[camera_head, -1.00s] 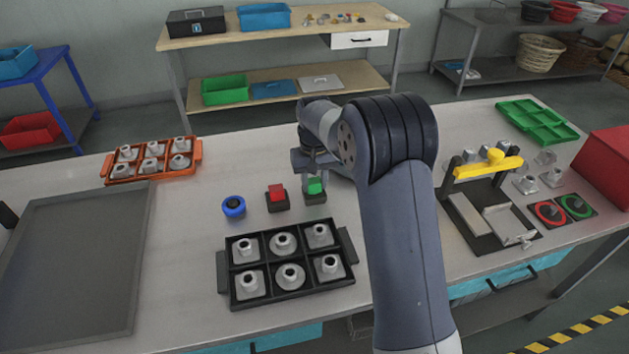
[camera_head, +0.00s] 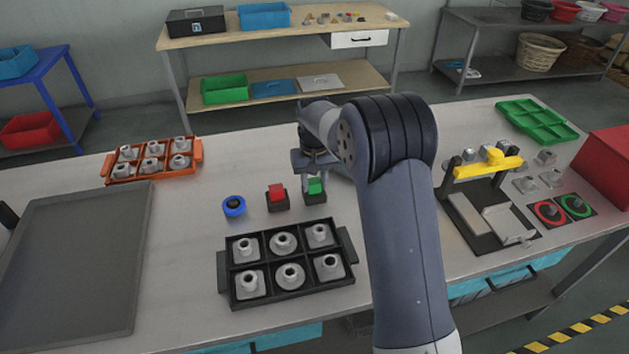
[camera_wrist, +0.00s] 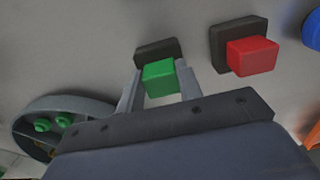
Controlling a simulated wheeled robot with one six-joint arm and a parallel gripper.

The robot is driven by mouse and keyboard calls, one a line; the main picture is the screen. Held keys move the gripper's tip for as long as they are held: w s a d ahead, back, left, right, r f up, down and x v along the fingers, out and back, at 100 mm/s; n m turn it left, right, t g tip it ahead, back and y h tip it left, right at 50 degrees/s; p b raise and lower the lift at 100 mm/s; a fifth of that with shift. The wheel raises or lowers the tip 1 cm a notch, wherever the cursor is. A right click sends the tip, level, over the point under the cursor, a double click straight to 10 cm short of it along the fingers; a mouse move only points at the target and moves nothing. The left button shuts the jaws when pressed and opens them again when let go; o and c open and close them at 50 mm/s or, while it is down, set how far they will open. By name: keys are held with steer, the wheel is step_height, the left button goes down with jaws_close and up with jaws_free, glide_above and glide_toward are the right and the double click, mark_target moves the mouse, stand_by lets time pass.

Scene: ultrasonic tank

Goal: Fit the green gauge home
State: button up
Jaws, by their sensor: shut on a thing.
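The green gauge (camera_head: 315,187) is a small green block at a black holder (camera_head: 316,199) on the bench. My gripper (camera_wrist: 160,88) is shut on the green gauge, with one finger on each side, as the wrist view shows. In the wrist view the gauge (camera_wrist: 159,75) overlaps the front of its black holder (camera_wrist: 153,49). How deep it sits in the holder is hidden. A red block (camera_head: 277,190) stands in a like black holder beside it, also in the wrist view (camera_wrist: 252,56).
A blue round button (camera_head: 234,206) is left of the red block. A black tray (camera_head: 237,290) of grey parts lies in front. A grey round dish (camera_wrist: 72,106) with green pieces is close to my gripper. A yellow-handled fixture (camera_head: 487,168) stands right.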

stand_by(0.4)
steer(key=o, duration=1.1)
step_height(320, 180, up, 11)
steer(key=shift+f+b, duration=0.1)
steer(key=shift+b, duration=0.4)
step_height(320, 180, down, 11)
steer(key=shift+r+p, duration=0.1)
steer(key=shift+p, duration=0.3)
